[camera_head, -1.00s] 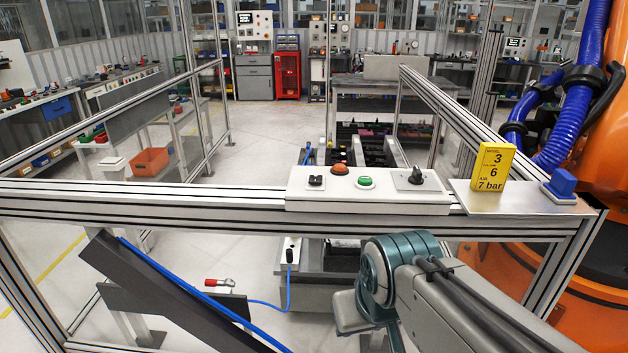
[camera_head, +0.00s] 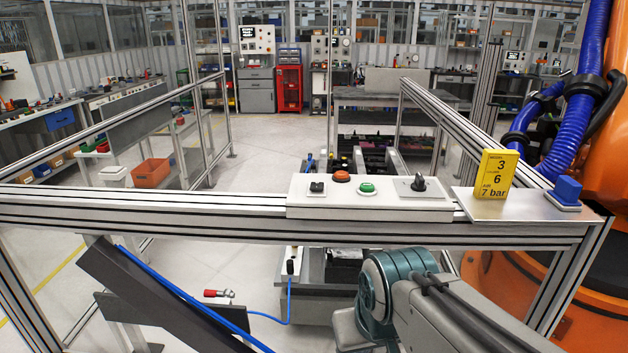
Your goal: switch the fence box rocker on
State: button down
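The fence box (camera_head: 312,203) is a pale control box on the top rail of the fence. My arm, grey with a teal joint, comes in at the lower right, below and in front of the box. My gripper is not visible.
A yellow card (camera_head: 495,174) and a blue block (camera_head: 566,191) stand on a metal plate right of the box. The fence rail (camera_head: 140,208) crosses the view. A dark sloping beam (camera_head: 160,295) and blue hose lie lower left. An orange robot stands at right.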

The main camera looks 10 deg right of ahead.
aim_at(319, 186)
jog(key=u, duration=1.45)
jog(key=i, duration=0.65)
jog(key=z, duration=1.4)
